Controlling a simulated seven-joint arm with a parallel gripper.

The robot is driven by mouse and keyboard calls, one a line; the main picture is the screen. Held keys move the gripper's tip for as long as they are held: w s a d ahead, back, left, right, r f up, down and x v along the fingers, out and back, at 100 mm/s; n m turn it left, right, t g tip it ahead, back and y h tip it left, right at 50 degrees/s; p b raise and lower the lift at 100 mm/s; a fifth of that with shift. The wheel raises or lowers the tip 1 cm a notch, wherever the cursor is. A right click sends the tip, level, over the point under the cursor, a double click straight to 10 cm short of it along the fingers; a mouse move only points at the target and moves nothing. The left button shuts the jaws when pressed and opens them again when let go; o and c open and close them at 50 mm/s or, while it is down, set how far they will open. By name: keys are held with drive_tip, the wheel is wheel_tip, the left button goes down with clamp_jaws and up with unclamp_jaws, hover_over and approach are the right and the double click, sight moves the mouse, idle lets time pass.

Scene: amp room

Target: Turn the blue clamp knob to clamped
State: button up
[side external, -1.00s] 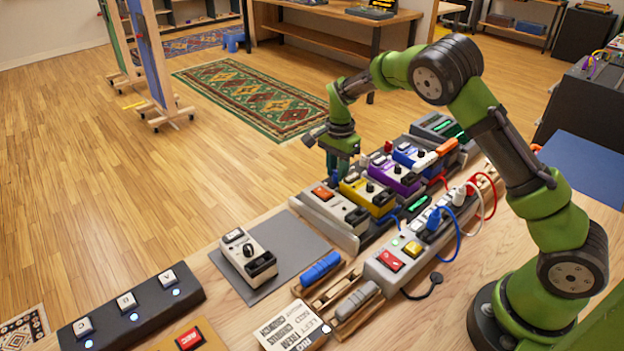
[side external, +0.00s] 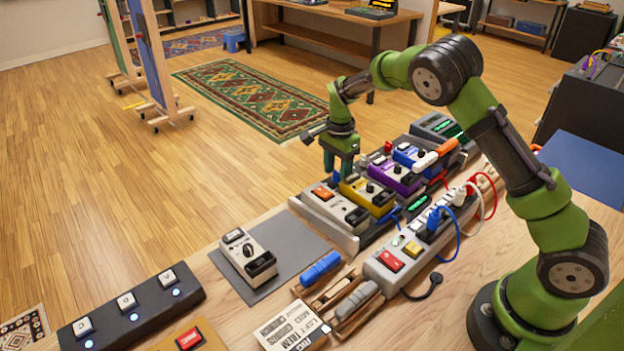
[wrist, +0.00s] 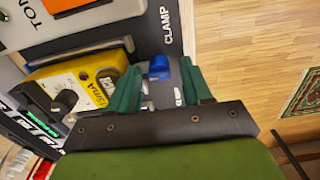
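The blue clamp knob (wrist: 158,68) shows in the wrist view, small and rounded, on the dark edge of the pedal rail. White "CLAMP" lettering (wrist: 168,26) is beside it, and more lettering nearer my palm is partly covered. My gripper (wrist: 161,72) is open, its two green fingers on either side of the knob with a visible gap. I cannot tell how far above it the tips are. In the side view my gripper (side external: 338,173) points down at the far-left edge of the rail, behind the yellow pedal (side external: 366,196). The knob is hidden there.
The yellow pedal (wrist: 105,72) sits close beside my left finger in the wrist view. A white pedal (side external: 337,206) and a purple pedal (side external: 394,179) share the rail. A power strip (side external: 410,246) with cables stands to the right. Open floor lies beyond the table's left edge.

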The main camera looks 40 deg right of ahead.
sight(337, 171)
drive_tip(key=shift+r, duration=4)
drive_tip(key=shift+d+f+n, duration=0.2)
drive_tip(key=shift+f+n, duration=0.05)
drive_tip(key=shift+n, duration=0.35)
drive_tip(key=s+a+r+n+t, duration=0.2)
drive_tip(key=s+r+n, duration=0.2)
drive_tip(key=s, duration=0.4)
drive_tip(key=s+a+r+n+t+y, duration=0.1)
drive_tip(key=s+a+r+n+t, duration=0.1)
drive_tip(key=s, duration=0.7)
drive_tip(key=s+a+r+n+t+y, duration=0.1)
drive_tip(key=s+a+r+n+t, duration=0.2)
drive_tip(key=s+r+n, duration=0.4)
drive_tip(key=shift+s+a, duration=0.6)
drive_tip(key=shift+s, duration=0.5)
